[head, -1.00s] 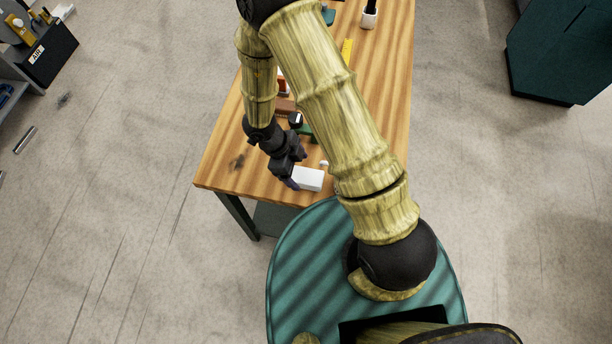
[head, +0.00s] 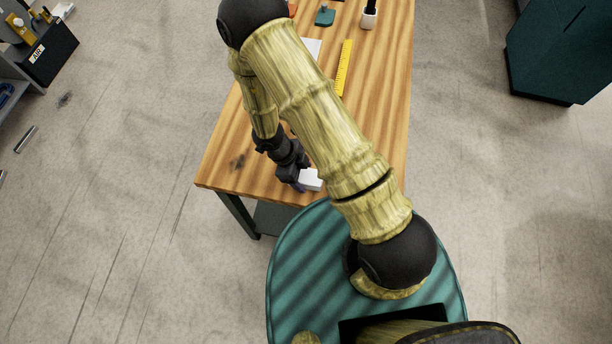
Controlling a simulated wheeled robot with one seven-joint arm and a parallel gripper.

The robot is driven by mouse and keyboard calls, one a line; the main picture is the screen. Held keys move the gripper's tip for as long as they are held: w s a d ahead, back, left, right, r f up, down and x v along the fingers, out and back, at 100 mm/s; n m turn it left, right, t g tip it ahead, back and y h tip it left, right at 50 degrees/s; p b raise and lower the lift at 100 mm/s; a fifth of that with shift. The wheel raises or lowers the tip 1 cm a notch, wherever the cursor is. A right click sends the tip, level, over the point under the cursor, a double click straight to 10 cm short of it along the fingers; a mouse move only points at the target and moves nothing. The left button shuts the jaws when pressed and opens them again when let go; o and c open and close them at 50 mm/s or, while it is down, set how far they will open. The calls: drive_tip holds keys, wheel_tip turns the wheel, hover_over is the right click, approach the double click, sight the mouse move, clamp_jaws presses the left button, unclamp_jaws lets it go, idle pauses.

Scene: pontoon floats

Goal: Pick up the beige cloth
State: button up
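I cannot make out a beige cloth in the head view; my arm covers much of the table's middle. My gripper (head: 296,179) is low at the table's near end, beside a white block-like object (head: 312,180). Its fingers point toward the near edge and are too small and dark to show whether they are open or shut. A small purple patch shows at the fingertips; I cannot tell what it is. I cannot tell whether the gripper touches the white object.
The wooden table (head: 225,168) also holds a yellow ruler (head: 344,68), a white sheet (head: 313,48), a teal object (head: 325,16) and a white holder with a black top (head: 369,18). The table's right side is clear. A dark green cabinet (head: 560,50) stands at right.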

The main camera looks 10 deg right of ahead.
sight(306, 175)
drive_tip(key=c, duration=0.6)
drive_tip(key=shift+r, duration=0.1)
drive_tip(key=shift+r+b, duration=0.45)
drive_tip(key=shift+r, duration=0.95)
drive_tip(key=shift+w+a+r, duration=0.15)
drive_tip(key=shift+a+r, duration=0.1)
drive_tip(key=shift+a, duration=0.05)
drive_tip(key=w+a+b, duration=0.1)
drive_tip(key=a, duration=0.4)
drive_tip(key=w+a+b, duration=0.2)
drive_tip(key=a, duration=0.3)
drive_tip(key=w+a+b, duration=0.1)
drive_tip(key=w+a, duration=0.1)
drive_tip(key=a, duration=0.3)
drive_tip(key=shift+w+a+f, duration=0.1)
drive_tip(key=shift+w+a, duration=0.15)
drive_tip(key=shift+a, duration=0.05)
drive_tip(key=shift+w+a, duration=0.2)
drive_tip(key=shift+a, duration=0.2)
